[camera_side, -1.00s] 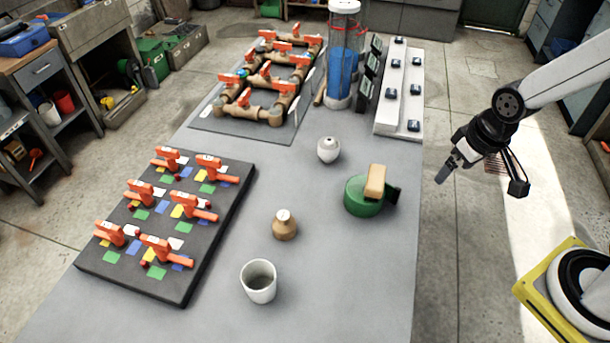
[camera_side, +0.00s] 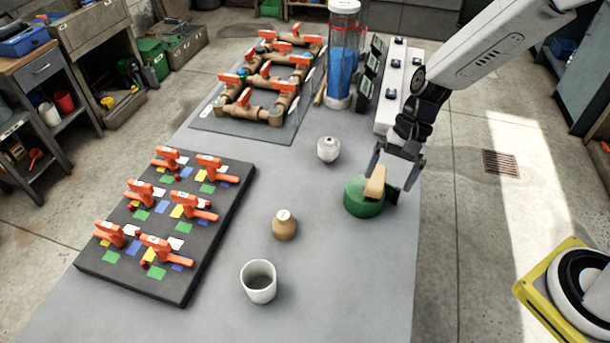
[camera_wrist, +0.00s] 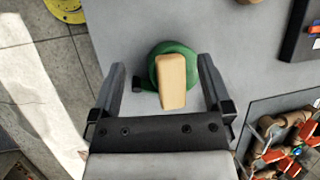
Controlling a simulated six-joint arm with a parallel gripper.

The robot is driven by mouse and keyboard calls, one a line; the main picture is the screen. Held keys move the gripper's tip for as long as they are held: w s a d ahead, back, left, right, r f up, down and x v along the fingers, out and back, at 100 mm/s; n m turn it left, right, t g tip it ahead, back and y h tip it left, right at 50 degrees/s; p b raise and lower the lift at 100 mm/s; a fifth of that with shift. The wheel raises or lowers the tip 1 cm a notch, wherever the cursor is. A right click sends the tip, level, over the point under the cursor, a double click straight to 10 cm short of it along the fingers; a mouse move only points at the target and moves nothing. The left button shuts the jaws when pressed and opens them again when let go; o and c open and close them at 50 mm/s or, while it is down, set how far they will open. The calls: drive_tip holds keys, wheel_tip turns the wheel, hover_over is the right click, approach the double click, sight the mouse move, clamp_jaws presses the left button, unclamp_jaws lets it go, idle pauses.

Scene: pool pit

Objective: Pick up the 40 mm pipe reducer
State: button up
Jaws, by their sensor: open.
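Two small stepped fittings stand upright on the grey table: a white one (camera_side: 328,150) and a tan one (camera_side: 284,226). Either has a reducer-like shape, but I cannot read a size on them. My gripper (camera_side: 391,178) is open and points down over a green round piece (camera_side: 357,205) with a tan block (camera_side: 376,182) on it. In the wrist view, the tan block (camera_wrist: 171,82) and green piece (camera_wrist: 160,54) lie between the open fingers of my gripper (camera_wrist: 161,60). Both fittings are outside that view. Nothing is held.
A white cup (camera_side: 259,284) stands near the front. A dark board (camera_side: 187,279) with orange valves is at the left. Brown pipework (camera_side: 235,110), a clear blue-filled cylinder (camera_side: 341,75) and a white stepped rack (camera_side: 388,115) fill the back. The table middle is mostly clear.

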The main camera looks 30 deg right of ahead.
drive_tip(key=w+a+f+m+g+y, duration=0.1)
drive_tip(key=w+a+m+y, duration=0.6)
drive_tip(key=a, duration=0.5)
drive_tip(key=shift+w+f+y, duration=0.35)
drive_tip(key=shift+w+y, duration=0.25)
drive_tip(key=shift+w, duration=0.55)
drive_tip(key=shift+a, duration=0.1)
approach(286, 223)
drive_tip(key=f, duration=0.1)
drive_tip(key=w+a+f, duration=0.1)
drive_tip(key=f, duration=0.1)
drive_tip(key=shift+w+a+f, duration=0.15)
drive_tip(key=shift+a+f, duration=0.1)
drive_tip(key=shift+f, duration=0.15)
drive_tip(key=shift+a+f, duration=0.15)
drive_tip(key=shift+a, duration=0.4)
drive_tip(key=shift+a, duration=0.1)
drive_tip(key=shift+x, duration=3.1)
